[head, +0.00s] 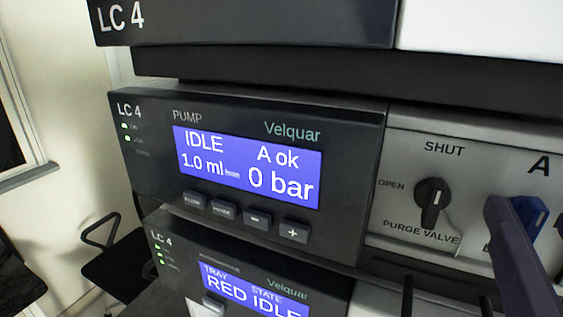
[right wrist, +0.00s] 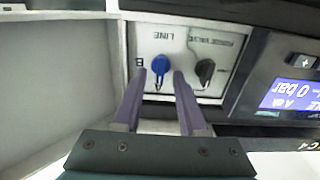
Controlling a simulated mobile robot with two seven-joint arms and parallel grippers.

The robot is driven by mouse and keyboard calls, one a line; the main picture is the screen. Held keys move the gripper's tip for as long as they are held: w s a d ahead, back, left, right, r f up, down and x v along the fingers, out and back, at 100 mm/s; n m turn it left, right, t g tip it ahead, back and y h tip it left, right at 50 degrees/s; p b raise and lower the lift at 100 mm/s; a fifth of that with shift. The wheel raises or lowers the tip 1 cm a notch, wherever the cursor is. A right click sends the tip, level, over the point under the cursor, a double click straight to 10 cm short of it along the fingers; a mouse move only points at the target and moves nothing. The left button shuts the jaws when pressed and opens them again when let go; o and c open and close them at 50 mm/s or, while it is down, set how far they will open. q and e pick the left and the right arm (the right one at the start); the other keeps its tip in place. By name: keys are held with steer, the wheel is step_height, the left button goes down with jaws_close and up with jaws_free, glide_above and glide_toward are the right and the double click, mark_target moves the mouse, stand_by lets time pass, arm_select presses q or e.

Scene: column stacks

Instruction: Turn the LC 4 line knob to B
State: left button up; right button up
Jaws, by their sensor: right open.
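The blue line knob (head: 527,217) is on the grey panel at the right of the head view, below a letter A and partly hidden by a finger. In the right wrist view, which is upside down, the knob (right wrist: 160,67) sits below the word LINE with a letter B (right wrist: 139,62) to its left. Its grip runs roughly up and down; I cannot tell its marked end. My right gripper (right wrist: 159,78) is open, its purple fingers on either side of the knob. I cannot tell whether they touch it. My left gripper is not in view.
The black purge valve knob (head: 432,203) is close beside the blue knob. Left of the panel, the pump display (head: 247,166) reads IDLE, A ok and 0 bar. Another LC 4 unit (head: 245,285) is below. A pale wall (right wrist: 62,80) shows beside the panel in the right wrist view.

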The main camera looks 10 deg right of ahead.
steer(key=shift+w, duration=0.1)
jaws_close()
stand_by(0.3)
